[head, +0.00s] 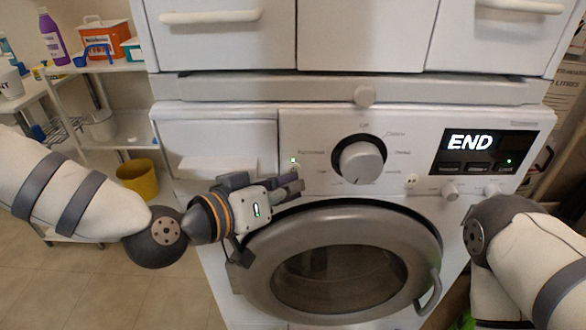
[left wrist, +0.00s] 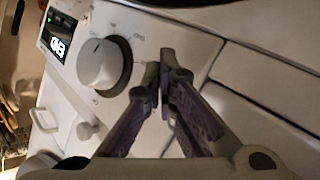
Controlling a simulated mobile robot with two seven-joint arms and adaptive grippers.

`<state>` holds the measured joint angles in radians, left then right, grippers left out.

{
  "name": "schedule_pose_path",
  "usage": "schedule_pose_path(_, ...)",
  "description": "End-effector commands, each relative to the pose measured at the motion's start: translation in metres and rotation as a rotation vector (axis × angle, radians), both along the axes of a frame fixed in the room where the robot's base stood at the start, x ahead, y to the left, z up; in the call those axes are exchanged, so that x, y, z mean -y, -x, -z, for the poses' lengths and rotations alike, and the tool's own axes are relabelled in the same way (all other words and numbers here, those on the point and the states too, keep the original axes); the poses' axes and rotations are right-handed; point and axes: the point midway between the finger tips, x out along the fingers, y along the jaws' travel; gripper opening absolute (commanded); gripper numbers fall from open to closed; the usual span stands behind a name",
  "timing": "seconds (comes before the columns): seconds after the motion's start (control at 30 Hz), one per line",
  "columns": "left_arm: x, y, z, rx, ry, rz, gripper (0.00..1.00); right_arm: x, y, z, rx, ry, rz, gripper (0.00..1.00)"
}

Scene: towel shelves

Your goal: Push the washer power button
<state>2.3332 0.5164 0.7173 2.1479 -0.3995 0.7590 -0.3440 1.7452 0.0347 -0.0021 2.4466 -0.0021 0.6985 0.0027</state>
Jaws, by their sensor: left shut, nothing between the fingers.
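The white washer (head: 225,132) stands in front of me with its control panel facing me. A small button with a greenish light (head: 293,161) sits on the panel, left of the round dial (head: 361,160); I cannot read a power label on it. My left gripper (head: 296,185) is shut and empty, its fingertips just below that button in the head view; contact cannot be told. In the left wrist view the closed fingertips (left wrist: 165,82) are in front of the panel beside the dial (left wrist: 104,66) and hide the button. My right gripper is out of view.
The display (head: 484,152) reads END. The round door (head: 340,270) bulges out below the panel, with its handle (head: 430,293) at right. White drawers (head: 360,35) are above. A shelf with bottles and a yellow bucket (head: 139,179) stand at left.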

Motion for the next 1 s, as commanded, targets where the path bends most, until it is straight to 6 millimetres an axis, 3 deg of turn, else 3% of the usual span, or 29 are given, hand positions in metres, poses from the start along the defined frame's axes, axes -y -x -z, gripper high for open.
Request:
schedule_pose_path(0.73, 0.000, -0.008, 0.000, 0.001, 0.000, 0.000, 0.00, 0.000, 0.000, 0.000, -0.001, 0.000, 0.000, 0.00)
schedule_pose_path(1.0, 0.000, 0.002, -0.002, 0.002, -0.001, 0.000, 0.00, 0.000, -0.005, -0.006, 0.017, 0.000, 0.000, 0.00)
